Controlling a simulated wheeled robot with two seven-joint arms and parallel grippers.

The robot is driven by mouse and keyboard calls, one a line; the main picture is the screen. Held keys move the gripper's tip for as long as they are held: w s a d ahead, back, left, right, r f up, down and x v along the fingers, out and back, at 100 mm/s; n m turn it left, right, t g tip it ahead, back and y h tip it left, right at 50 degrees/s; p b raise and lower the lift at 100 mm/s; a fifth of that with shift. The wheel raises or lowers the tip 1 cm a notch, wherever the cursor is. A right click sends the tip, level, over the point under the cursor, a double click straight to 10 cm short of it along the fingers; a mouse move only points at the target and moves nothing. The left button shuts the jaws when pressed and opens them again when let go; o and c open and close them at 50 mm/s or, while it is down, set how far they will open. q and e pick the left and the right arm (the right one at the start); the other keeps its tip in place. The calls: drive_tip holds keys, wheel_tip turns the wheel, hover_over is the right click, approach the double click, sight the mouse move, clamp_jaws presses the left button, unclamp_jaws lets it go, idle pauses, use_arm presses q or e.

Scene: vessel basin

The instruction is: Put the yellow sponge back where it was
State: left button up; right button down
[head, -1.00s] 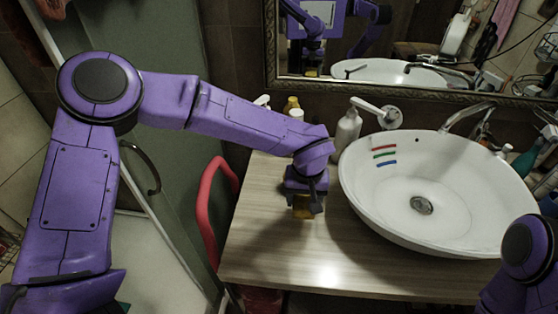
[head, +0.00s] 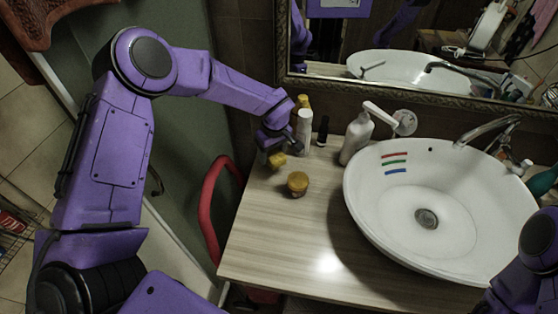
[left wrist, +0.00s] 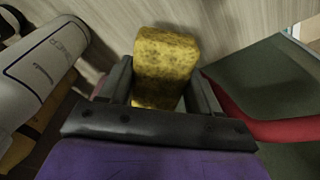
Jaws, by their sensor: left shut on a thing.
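The yellow sponge (left wrist: 165,65) is between the fingers of my left gripper (left wrist: 160,92) in the left wrist view. In the head view, the sponge (head: 277,161) shows below the left gripper (head: 274,148), at the left back part of the wooden counter (head: 290,235). The gripper is shut on it. I cannot tell whether the sponge touches the counter. My right arm shows at the right edge, but its gripper is out of view.
A round yellow-brown jar (head: 298,184) stands just right of the sponge. A white bottle (head: 304,131), a small dark bottle (head: 323,131) and a pump dispenser (head: 356,138) stand at the back. The white basin (head: 440,240) fills the right. A red rail (head: 208,210) is at the left.

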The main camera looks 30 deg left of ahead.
sight(273, 159)
use_arm(q)
drive_tip(key=shift+a+f, duration=0.1)
drive_tip(key=shift+f, duration=0.15)
drive_tip(key=f+b, duration=0.3)
drive_tip(key=b, duration=0.1)
drive_tip(key=shift+w+f, duration=0.25)
drive_tip(key=shift+f, duration=0.15)
drive_tip(key=shift+w, duration=0.15)
drive_tip(key=shift+c, duration=0.4)
drive_tip(key=shift+r, duration=0.2)
drive_tip(key=shift+f, duration=0.1)
drive_tip(key=o, duration=1.1)
drive_tip(key=shift+f, duration=0.1)
